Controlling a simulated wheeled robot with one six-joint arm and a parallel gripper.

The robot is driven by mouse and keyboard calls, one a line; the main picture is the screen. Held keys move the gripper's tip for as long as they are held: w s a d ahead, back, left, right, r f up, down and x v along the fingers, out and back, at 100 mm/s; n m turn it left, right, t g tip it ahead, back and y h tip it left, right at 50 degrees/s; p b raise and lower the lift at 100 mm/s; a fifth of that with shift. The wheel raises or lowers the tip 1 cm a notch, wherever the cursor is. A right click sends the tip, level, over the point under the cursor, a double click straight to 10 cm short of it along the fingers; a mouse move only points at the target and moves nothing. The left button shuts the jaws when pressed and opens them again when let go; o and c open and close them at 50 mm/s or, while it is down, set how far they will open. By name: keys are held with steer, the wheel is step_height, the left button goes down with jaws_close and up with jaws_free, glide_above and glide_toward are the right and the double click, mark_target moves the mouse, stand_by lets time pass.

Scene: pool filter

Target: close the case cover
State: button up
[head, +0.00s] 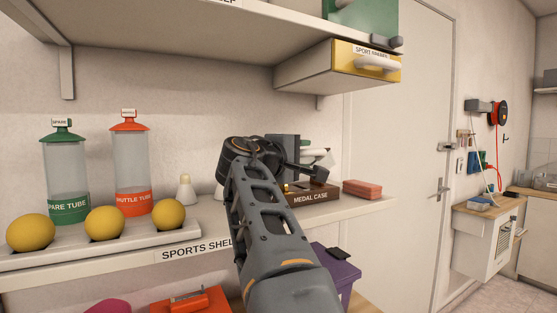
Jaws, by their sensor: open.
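The medal case (311,197) is a low brown box with a white "MEDAL CASE" label on its front. It stands on the sports shelf, right of the picture's middle. My arm hides its left part. A dark upright panel (285,147) rises behind my wrist; I cannot tell if it is the case's cover. A small gold-coloured bit shows at the case's left end. My gripper (312,172) is open, just above or over the case. Its fingertips are small and dark here, and I cannot tell if they touch anything.
The sports shelf (366,207) holds a red-brown block (362,189) right of the case. Left are a shuttlecock (186,191), an orange-lidded tube (130,165), a green-lidded tube (66,175) and yellow balls (104,223). An upper shelf with a yellow drawer (367,65) overhangs.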

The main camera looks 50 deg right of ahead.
steer(key=a, duration=1.1)
steer(key=shift+s, duration=0.45)
